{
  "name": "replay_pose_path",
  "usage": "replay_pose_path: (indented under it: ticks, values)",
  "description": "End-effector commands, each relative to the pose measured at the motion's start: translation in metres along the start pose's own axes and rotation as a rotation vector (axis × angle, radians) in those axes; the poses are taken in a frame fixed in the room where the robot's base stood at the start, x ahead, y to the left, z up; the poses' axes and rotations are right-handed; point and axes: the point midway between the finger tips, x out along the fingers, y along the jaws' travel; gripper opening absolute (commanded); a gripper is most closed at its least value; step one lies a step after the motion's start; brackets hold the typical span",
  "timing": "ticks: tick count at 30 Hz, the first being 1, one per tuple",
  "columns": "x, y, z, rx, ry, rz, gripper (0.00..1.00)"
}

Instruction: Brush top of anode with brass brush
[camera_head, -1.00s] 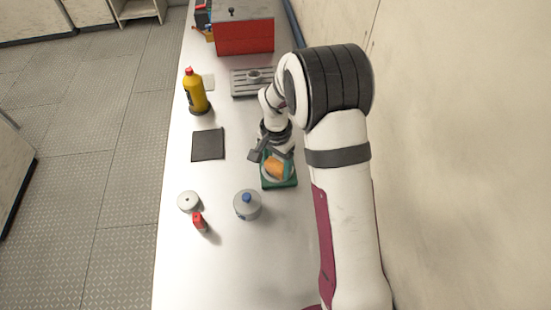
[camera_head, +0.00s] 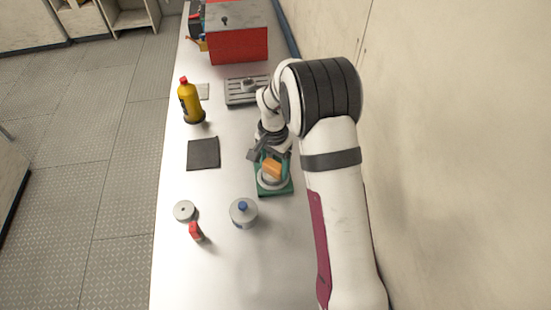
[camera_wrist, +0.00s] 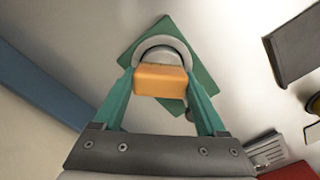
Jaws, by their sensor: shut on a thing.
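My gripper (camera_head: 270,163) is shut on an orange block-shaped brush (camera_head: 272,169), held above the anode. In the wrist view the brush (camera_wrist: 161,80) sits between the two teal fingers. The anode, a round grey disc (camera_head: 267,185), lies on a square green base (camera_head: 278,191) on the bench. It shows as a pale ring (camera_wrist: 160,43) just beyond the brush in the wrist view. The bristles are hidden under the orange block. I cannot tell whether they touch the anode.
A clear bottle with a blue cap (camera_head: 243,214) stands just front-left of the green base. A dark square pad (camera_head: 203,154), a yellow bottle (camera_head: 190,101), a grey slotted tray (camera_head: 244,92) and a red box (camera_head: 238,46) lie farther off. The wall bounds the right.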

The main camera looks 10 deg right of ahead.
Motion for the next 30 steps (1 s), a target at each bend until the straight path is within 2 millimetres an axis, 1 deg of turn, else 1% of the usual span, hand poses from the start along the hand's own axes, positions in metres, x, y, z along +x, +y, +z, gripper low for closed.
replay_pose_path:
  ticks: [9,11,15,30]
  values:
    - [0.000,0.011,0.028,0.000,-0.002,0.002,0.14]
    - [0.001,0.007,0.030,-0.001,0.000,0.001,0.14]
    - [0.000,0.002,0.015,0.003,0.000,0.001,0.14]
    - [0.000,-0.015,-0.027,0.001,0.000,0.000,0.14]
